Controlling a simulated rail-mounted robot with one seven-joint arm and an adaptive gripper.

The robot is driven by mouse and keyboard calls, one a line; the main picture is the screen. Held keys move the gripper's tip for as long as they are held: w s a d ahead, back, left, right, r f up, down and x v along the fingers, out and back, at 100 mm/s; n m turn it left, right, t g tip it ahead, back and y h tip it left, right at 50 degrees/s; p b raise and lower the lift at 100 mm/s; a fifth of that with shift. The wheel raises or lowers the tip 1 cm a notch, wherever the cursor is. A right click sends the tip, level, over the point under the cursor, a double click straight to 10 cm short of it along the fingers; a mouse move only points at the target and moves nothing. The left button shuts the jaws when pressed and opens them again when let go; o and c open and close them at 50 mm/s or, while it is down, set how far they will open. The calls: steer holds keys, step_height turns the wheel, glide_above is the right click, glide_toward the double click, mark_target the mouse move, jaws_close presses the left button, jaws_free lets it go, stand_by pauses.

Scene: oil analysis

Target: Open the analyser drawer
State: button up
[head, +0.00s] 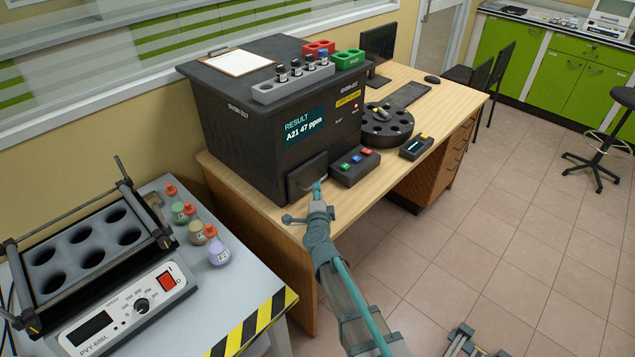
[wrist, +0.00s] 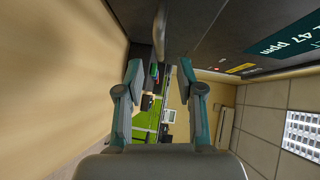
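The analyser (head: 255,120) is a large dark box on the wooden desk, with a lit result display on its front. Its drawer (head: 304,174) is a dark panel low on the front, near the left corner. I cannot tell whether it sits flush. My gripper (head: 317,185) is right in front of this panel and partly covers it. In the wrist view my gripper (wrist: 160,68) has its two fingers apart, with nothing between the tips. A grey bar, seemingly the drawer handle (wrist: 161,30), shows just beyond the fingertips; contact is not clear.
A button box (head: 355,168) with coloured buttons stands right of the drawer. Behind it is a dark round carousel (head: 386,126), with a small device (head: 416,147) nearby. A shaker (head: 110,270) and several flasks stand on the left bench. Open floor lies at right.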

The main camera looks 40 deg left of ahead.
mark_target(318, 181)
steer(key=x, duration=0.7)
jaws_close()
